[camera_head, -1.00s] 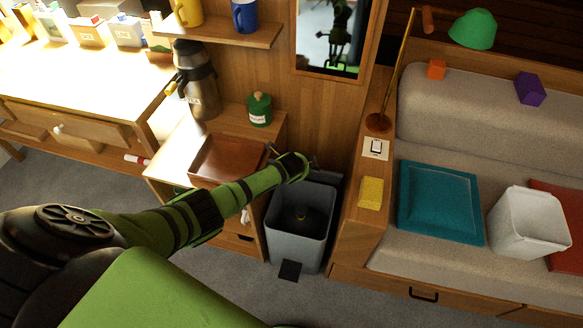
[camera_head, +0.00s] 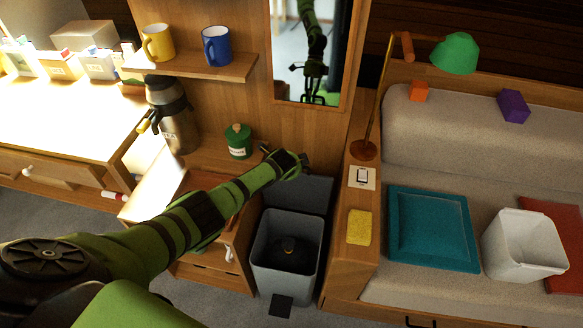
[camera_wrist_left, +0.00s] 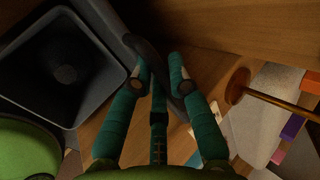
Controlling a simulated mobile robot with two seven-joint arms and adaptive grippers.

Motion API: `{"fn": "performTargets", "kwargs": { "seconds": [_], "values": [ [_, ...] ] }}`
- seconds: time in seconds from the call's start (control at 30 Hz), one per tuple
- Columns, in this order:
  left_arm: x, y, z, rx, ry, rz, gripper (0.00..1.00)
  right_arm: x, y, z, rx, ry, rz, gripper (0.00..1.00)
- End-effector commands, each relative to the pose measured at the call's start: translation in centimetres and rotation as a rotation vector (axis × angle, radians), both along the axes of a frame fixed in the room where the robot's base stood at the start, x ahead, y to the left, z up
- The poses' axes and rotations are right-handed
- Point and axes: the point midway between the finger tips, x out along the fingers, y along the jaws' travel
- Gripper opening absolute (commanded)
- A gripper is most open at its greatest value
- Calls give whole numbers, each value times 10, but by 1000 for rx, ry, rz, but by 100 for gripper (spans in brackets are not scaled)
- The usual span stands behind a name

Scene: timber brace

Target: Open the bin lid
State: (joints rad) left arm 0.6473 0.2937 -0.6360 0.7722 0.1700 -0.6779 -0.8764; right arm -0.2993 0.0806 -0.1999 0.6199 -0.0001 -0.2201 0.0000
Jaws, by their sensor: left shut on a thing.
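The grey bin (camera_head: 275,285) stands on the floor between the wooden cabinet and the sofa's side ledge. Its lid (camera_head: 305,194) is up, tilted back behind the opening, so the inside shows with a dark round object (camera_head: 288,250) in it. My left gripper (camera_head: 298,162) is at the lid's upper edge, shut on it. In the left wrist view the left gripper (camera_wrist_left: 163,75) has its teal fingers either side of the dark lid (camera_wrist_left: 148,55), and the open bin (camera_wrist_left: 110,97) is at the left. My right gripper is not in view.
A wooden wall with a mirror (camera_head: 312,60) is close behind the lid. A lamp (camera_head: 364,150), a switch (camera_head: 362,176) and a yellow sponge (camera_head: 360,227) are on the ledge at the right. A green canister (camera_head: 238,141) stands left of my gripper.

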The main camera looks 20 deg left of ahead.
Motion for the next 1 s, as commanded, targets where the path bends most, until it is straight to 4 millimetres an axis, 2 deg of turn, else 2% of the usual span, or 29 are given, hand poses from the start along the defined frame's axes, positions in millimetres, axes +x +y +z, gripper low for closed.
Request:
{"fn": "performTargets", "kwargs": {
  "seconds": [0.2, 0.23, 0.3, 0.73, 1.0],
  "values": [
    [3, 1, 3, 3, -8, -3, 0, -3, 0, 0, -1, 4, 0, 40],
    [3, 1, 3, 3, -8, -3, 22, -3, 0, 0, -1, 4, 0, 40],
    [3, 1, 3, 3, -8, -3, 44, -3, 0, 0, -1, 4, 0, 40],
    [-1, 1, 3, 3, -1, 0, 44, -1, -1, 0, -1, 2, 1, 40],
    [-13, -2, 19, 4, -4, -2, 44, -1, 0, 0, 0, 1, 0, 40]
  ]
}}
